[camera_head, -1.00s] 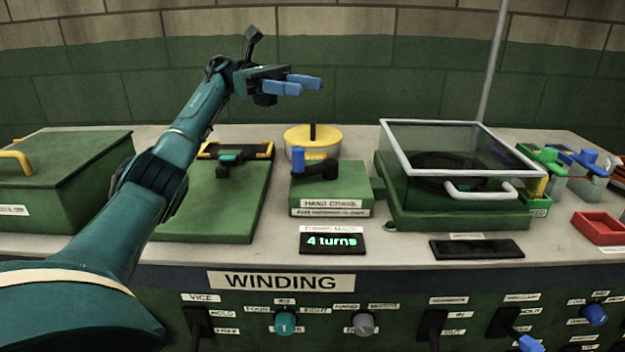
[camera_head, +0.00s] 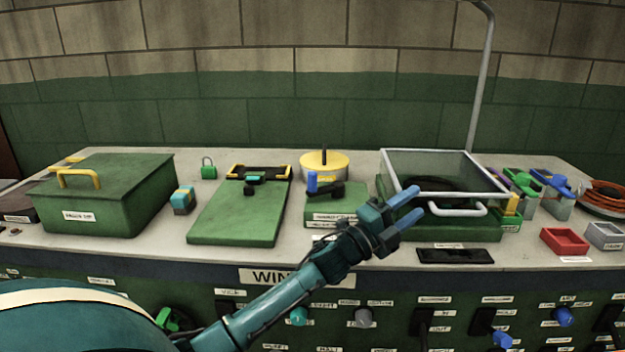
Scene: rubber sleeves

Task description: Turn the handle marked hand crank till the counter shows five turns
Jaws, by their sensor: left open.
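The hand crank is a green block (camera_head: 335,212) with a black crank arm (camera_head: 328,191) on top. An upright blue knob (camera_head: 311,182) stands at the arm's left end. My left gripper (camera_head: 410,206) is open and empty, with blue fingers pointing up and right. It appears to the right of the crank, in front of the clear-lidded box, apart from the knob. My left wrist covers the place of the counter display, so its number is hidden. My right gripper is not in view.
A clear-lidded box (camera_head: 398,226) with a grey handle stands right of the crank. A yellow drum (camera_head: 324,166) is behind it. A green board (camera_head: 235,227) and a lidded green box (camera_head: 120,212) are left. Red (camera_head: 565,241) and grey trays lie far right.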

